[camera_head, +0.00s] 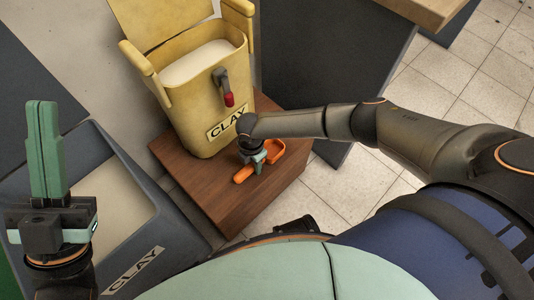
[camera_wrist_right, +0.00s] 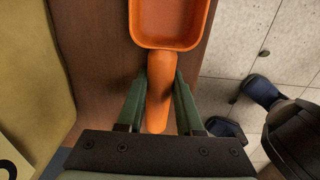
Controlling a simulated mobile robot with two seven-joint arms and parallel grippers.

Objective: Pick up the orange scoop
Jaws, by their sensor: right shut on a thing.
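The orange scoop (camera_head: 273,149) is at the front right of a brown wooden block, beside the yellow clay bin. It also shows in the right wrist view (camera_wrist_right: 172,22), its pan ahead and its handle running back between the fingers. My right gripper (camera_head: 258,163) is shut on the scoop's handle, one green finger on each side in the right wrist view (camera_wrist_right: 161,88). I cannot tell whether the scoop still touches the block. My left gripper (camera_head: 45,140) points up at the far left, its green fingers together and empty.
The yellow bin (camera_head: 175,110) marked CLAY stands open on the wooden block (camera_head: 225,200), with pale contents and a red-tipped handle on its front. A grey-blue bin (camera_head: 165,235) marked CLAY is at the lower left. Pale floor tiles (camera_head: 345,185) lie to the right.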

